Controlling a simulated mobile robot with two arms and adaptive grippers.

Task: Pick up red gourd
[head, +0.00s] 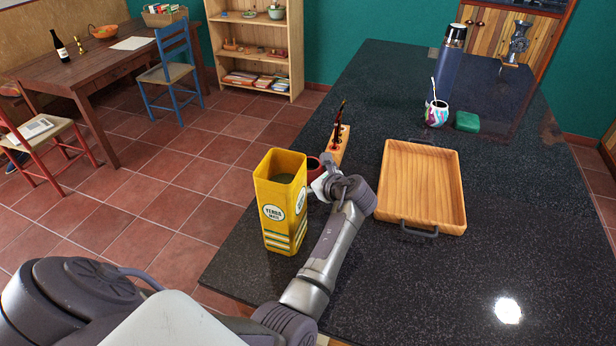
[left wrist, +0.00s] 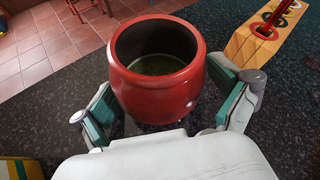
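The red gourd (left wrist: 160,97) is a round, open-topped cup, upright on the dark counter, with something dark green inside. In the head view the red gourd (head: 314,168) shows only in part, beside the yellow yerba tin and partly behind my left gripper (head: 322,184). In the left wrist view my left gripper (left wrist: 164,88) is open, with one green-padded finger on each side of the gourd. The fingers look close to its sides; I cannot tell whether either touches. My right gripper is not in view.
The tall yellow yerba tin (head: 281,200) stands close left of my left arm. A wooden holder (head: 338,146) with thin upright items is behind the gourd. A wooden tray (head: 422,185) lies to the right. The counter's front right is clear.

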